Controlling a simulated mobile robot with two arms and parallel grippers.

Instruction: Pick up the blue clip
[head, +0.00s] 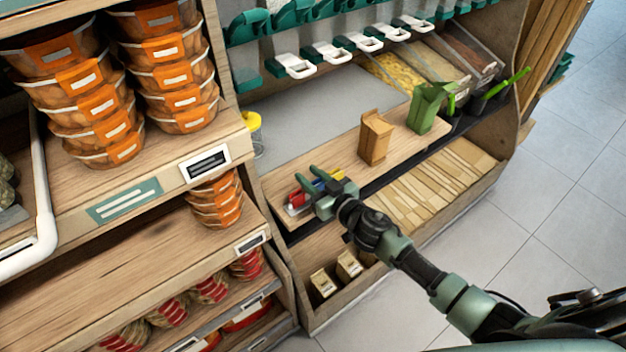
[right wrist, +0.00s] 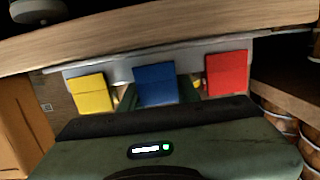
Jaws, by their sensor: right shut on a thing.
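The blue clip (right wrist: 156,84) is in the middle of the right wrist view, between a yellow clip (right wrist: 91,94) on the left and a red clip (right wrist: 227,73) on the right. My right gripper (head: 318,194) is shut on the blue clip, with green finger parts showing on either side of it. The clip still lies in line with the other two, against a grey holder (right wrist: 200,57). In the head view the gripper covers most of the blue clip, and the red clip (head: 296,201) shows beside it. My left gripper is not in view.
The clips are on a wooden shelf ledge (head: 345,190). A brown paper bag (head: 375,138) and a green bag (head: 427,107) stand farther along it. Stacked orange-lidded containers (head: 90,110) fill the shelf at left. A yellow-lidded jar (head: 251,130) stands behind. Open floor (head: 560,200) lies at right.

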